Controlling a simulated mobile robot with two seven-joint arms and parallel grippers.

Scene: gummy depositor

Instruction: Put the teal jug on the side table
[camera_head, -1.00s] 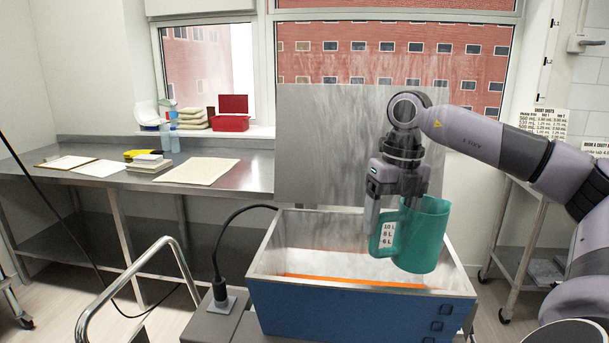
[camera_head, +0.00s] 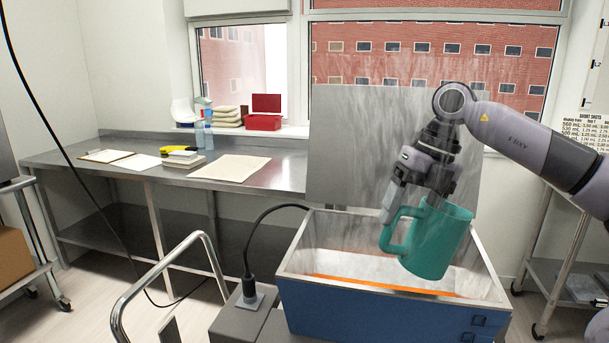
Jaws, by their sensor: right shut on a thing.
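The teal jug (camera_head: 438,240) hangs over the open blue-sided hopper with the steel inside. It is tilted, its rim leaning to the right and its handle on the left. My right gripper (camera_head: 408,205) comes down from above and is shut on the jug at the handle side; the exact contact is partly hidden. My left gripper is not in view. I cannot tell which surface is the side table: a wheeled steel table (camera_head: 557,268) stands at the right, partly out of frame, and a wheeled cart (camera_head: 18,184) at the left edge.
The hopper (camera_head: 385,316) has an orange strip inside and a raised steel sheet (camera_head: 350,150) behind. A metal handrail (camera_head: 160,270) and black cable stand left of it. A steel bench (camera_head: 130,150) under the window holds papers and bottles. A brown box (camera_head: 12,255) sits on the left cart's lower shelf.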

